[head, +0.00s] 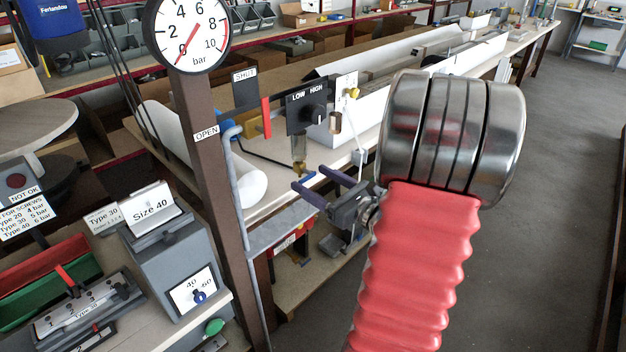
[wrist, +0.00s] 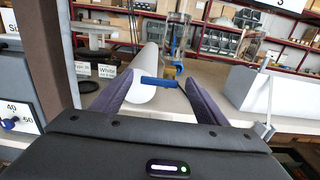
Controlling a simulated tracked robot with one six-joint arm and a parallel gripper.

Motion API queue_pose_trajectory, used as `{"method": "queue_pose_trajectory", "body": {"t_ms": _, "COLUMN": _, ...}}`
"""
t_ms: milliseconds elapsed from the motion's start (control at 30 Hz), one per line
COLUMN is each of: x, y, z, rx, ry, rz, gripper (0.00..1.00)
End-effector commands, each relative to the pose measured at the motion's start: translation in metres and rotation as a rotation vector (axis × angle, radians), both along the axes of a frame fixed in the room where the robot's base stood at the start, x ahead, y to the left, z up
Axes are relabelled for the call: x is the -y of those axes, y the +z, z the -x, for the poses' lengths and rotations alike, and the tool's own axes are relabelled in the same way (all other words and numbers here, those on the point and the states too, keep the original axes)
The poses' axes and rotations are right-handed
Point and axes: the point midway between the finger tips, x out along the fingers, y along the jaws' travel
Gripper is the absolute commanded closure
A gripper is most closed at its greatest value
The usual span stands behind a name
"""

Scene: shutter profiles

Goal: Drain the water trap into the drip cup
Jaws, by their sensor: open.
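The water trap (head: 298,150) hangs below the black LOW/HIGH regulator (head: 307,106); yellowish brass shows at its lower end. In the wrist view the clear trap (wrist: 179,32) is upright, with a blue drain handle (wrist: 158,82) lying crosswise below it. My gripper (head: 312,180) is open, its two purple fingers pointing at the trap's bottom. In the wrist view my gripper (wrist: 162,88) has the blue handle showing between its fingertips. I cannot tell whether the handle lies within the fingers or just beyond them. I cannot make out a drip cup for certain.
A brown post (head: 205,150) carries the pressure gauge (head: 189,32), left of the trap. A red lever (head: 266,117) stands near the SHUT sign. A white roll (head: 252,186) lies on the bench close to my fingers. A white profile (wrist: 272,92) is to the right.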

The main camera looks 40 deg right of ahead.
Motion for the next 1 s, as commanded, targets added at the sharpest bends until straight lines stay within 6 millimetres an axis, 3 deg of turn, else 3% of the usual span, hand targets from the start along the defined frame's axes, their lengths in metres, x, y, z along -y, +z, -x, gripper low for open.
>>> {"method": "queue_pose_trajectory", "body": {"t_ms": 467, "x": -0.0004, "y": -0.0003, "z": -0.0101, "rx": -0.001, "ry": -0.001, "rz": -0.001, "gripper": 0.33}}
{"method": "queue_pose_trajectory", "body": {"t_ms": 1000, "x": -0.0002, "y": -0.0002, "z": -0.0098, "rx": -0.001, "ry": -0.001, "rz": 0.000, "gripper": 0.72}}
